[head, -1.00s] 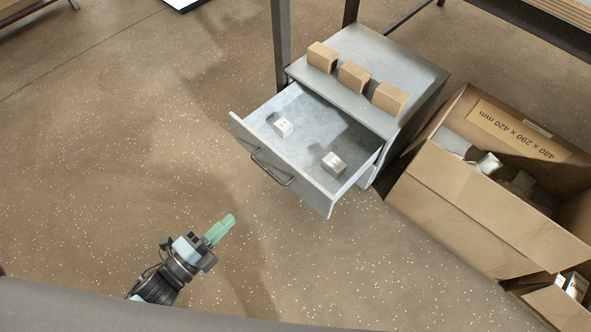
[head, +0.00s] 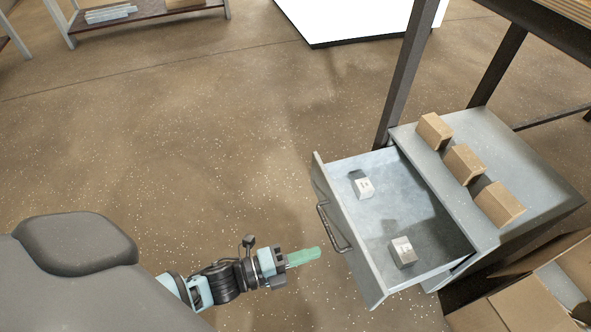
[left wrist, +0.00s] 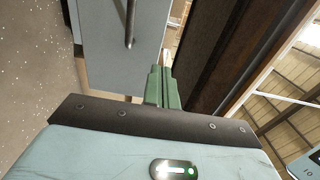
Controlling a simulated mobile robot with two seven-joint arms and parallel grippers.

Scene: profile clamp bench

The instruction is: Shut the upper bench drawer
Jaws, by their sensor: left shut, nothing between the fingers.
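The upper bench drawer (head: 340,225) is pulled well out of the grey cabinet (head: 535,160). Its front faces left and carries a dark bar handle (head: 333,228). Two small pale metal blocks lie inside, one farther back (head: 361,185) and one nearer (head: 402,252). My left gripper (head: 312,256) is shut and empty, its green fingers just left of the drawer front, near the lower end of the handle. A gap seems to remain between them. In the left wrist view the shut fingers (left wrist: 162,88) show beside a grey panel with a bar handle (left wrist: 130,22). My right gripper is not in view.
Three cardboard-coloured blocks (head: 464,164) stand on the cabinet top. An open cardboard box (head: 535,305) stands at the lower right, close to the cabinet. A dark bench leg (head: 408,75) rises behind the drawer. The floor left of the drawer is clear.

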